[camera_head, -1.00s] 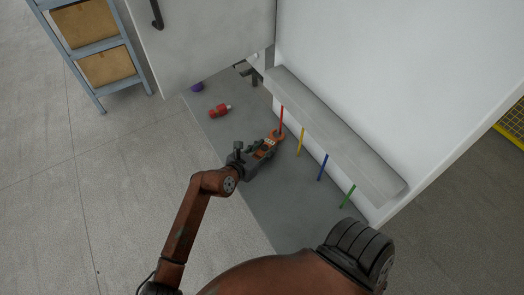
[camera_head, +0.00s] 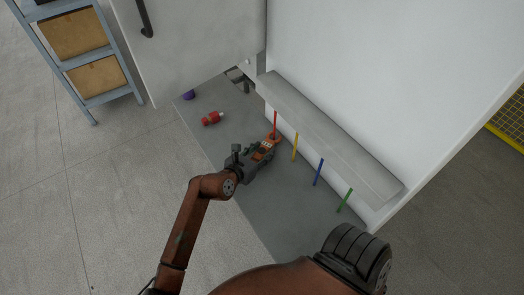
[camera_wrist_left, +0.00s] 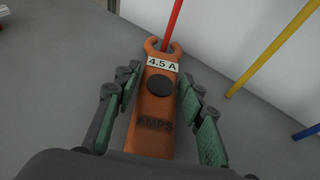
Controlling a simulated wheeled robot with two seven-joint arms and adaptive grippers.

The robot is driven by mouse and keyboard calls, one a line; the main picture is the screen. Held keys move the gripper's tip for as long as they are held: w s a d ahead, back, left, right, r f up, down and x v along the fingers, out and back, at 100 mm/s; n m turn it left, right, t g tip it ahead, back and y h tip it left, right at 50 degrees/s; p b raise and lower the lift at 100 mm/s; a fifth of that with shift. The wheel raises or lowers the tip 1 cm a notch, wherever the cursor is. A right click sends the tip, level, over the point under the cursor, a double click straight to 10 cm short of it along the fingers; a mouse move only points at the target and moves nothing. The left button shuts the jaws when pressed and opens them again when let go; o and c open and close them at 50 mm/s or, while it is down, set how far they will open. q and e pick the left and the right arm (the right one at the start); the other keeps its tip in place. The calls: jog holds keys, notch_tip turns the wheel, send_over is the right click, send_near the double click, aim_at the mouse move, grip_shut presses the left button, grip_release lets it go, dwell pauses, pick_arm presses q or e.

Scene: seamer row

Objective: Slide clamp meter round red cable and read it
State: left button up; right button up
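The orange clamp meter (camera_wrist_left: 155,110) shows "4.5 A" on its white display (camera_wrist_left: 162,64) and "AMPS" near its lower end. Its forked jaws (camera_wrist_left: 160,47) are around the red cable (camera_wrist_left: 174,20), which passes between the two prongs. In the head view the meter (camera_head: 265,148) is at the foot of the red cable (camera_head: 275,124). My left gripper (camera_wrist_left: 158,95) has its green-padded fingers on either side of the meter, spread, with narrow gaps showing. In the head view the left gripper (camera_head: 254,155) is behind the meter's near end.
Yellow (camera_head: 295,146), blue (camera_head: 318,172) and green (camera_head: 344,201) cables stand in a row under the grey ledge (camera_head: 330,135). A red cylindrical object (camera_head: 212,118) and a purple object (camera_head: 188,95) lie on the grey mat (camera_head: 250,210). A white cabinet door (camera_head: 185,60) stands open.

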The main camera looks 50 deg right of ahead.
pick_arm(q)
jog(key=o, duration=0.3)
jog(key=shift+o, duration=0.2)
jog(key=shift+a, duration=0.15)
jog(key=shift+a, duration=0.2)
jog(key=v, duration=1)
jog(key=shift+a+r, duration=0.2)
jog(key=shift+a, duration=0.05)
jog(key=shift+s+a+r, duration=0.15)
jog(key=shift+a, duration=0.15)
